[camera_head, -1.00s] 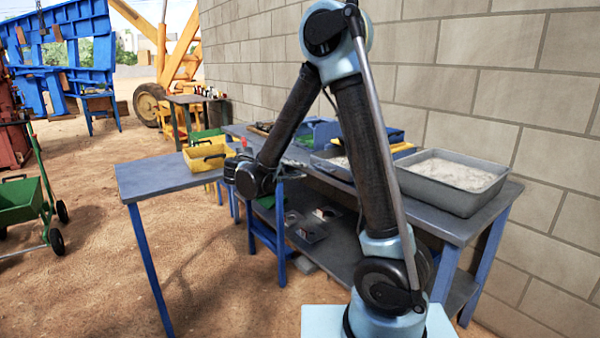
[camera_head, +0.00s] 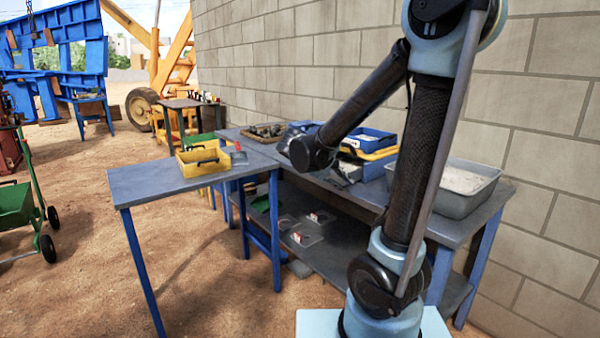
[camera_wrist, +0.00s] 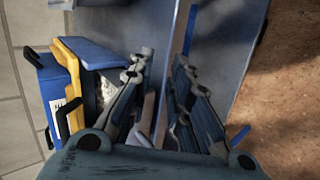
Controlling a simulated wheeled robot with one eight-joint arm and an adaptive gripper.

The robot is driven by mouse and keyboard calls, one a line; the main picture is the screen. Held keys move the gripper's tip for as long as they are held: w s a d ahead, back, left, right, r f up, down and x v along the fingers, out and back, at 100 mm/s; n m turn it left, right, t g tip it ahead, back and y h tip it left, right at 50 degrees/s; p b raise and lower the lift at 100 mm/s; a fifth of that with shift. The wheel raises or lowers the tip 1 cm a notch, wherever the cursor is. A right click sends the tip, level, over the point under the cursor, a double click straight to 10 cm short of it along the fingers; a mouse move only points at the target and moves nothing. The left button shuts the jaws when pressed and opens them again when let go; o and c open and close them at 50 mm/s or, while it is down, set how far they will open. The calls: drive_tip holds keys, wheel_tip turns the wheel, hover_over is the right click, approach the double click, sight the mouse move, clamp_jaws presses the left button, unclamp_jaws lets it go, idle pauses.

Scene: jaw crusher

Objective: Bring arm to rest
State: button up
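My arm stands at the right in the head view, its elbow raised and its forearm sloping down left to the wrist. My gripper (camera_wrist: 162,62) fills the lower middle of the wrist view. Its two ridged fingers stand apart with a clear gap and nothing held between them. In the head view my gripper (camera_head: 297,130) is small and partly hidden behind the wrist joint. It is above the long grey workbench (camera_head: 345,195), apart from the containers there.
A blue and yellow case (camera_head: 368,145) and a grey tub of pale powder (camera_head: 455,190) stand on the bench near my arm. A yellow crate (camera_head: 203,160) sits on the side table (camera_head: 150,182). A block wall (camera_head: 555,130) rises behind. Sandy ground lies open at left.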

drive_tip(key=s+d+f+m+y, duration=0.1)
drive_tip(key=s+f+m+y, duration=0.1)
drive_tip(key=s, duration=0.5)
drive_tip(key=s+d+f+m+g+y, duration=0.1)
drive_tip(key=s+f+y, duration=0.3)
drive_tip(key=s, duration=0.4)
drive_tip(key=s+d+f+m+g+y, duration=0.1)
drive_tip(key=s+d+f+m+y, duration=0.1)
drive_tip(key=s, duration=0.6)
drive_tip(key=shift+d+f+m+y, duration=0.3)
drive_tip(key=shift+d+f+y, duration=0.1)
drive_tip(key=shift+f, duration=0.5)
drive_tip(key=shift+w+f, duration=0.2)
drive_tip(key=shift+w, duration=0.2)
